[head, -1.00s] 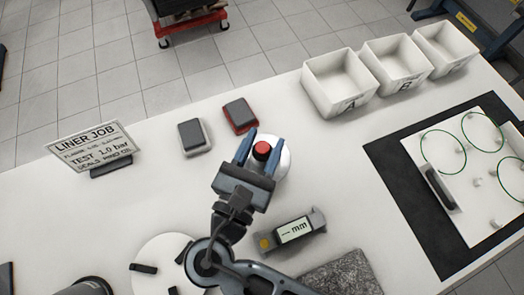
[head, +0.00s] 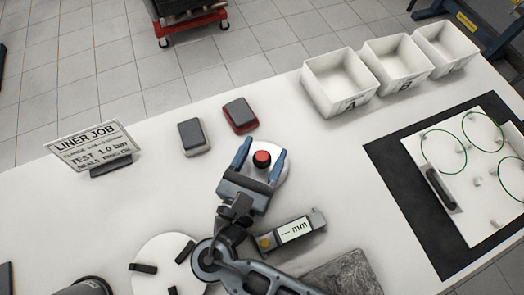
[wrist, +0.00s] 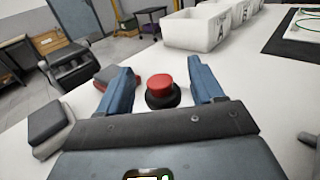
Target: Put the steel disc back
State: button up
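My gripper (head: 260,163) is open, its two blue fingers apart on either side of a red knob (head: 262,157) with a black collar. Gaps show between the knob and both fingers in the wrist view (wrist: 160,88). The knob stands over a pale round disc (head: 281,171) on the bench, partly hidden by my gripper. I cannot tell for certain whether this disc is the steel one. A larger white disc (head: 150,251) with black pads lies at the lower left of the head view, partly covered by my arm.
A gauge (head: 294,230) with an mm display and a grey stone plate (head: 340,278) lie close on the right. Two small blocks, grey (head: 194,137) and red-edged (head: 240,115), lie beyond. White bins (head: 340,80) stand at the back right. A sign (head: 90,148) stands left.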

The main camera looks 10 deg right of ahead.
jog(key=shift+o, duration=0.3)
jog(key=shift+r, duration=0.2)
jog(key=p+v, duration=0.2)
jog(key=v, duration=0.4)
jog(key=shift+s, duration=0.1)
jog(key=shift+s+a+f, duration=0.1)
jog(key=shift+s+a, duration=0.3)
jog(key=shift+s, duration=0.2)
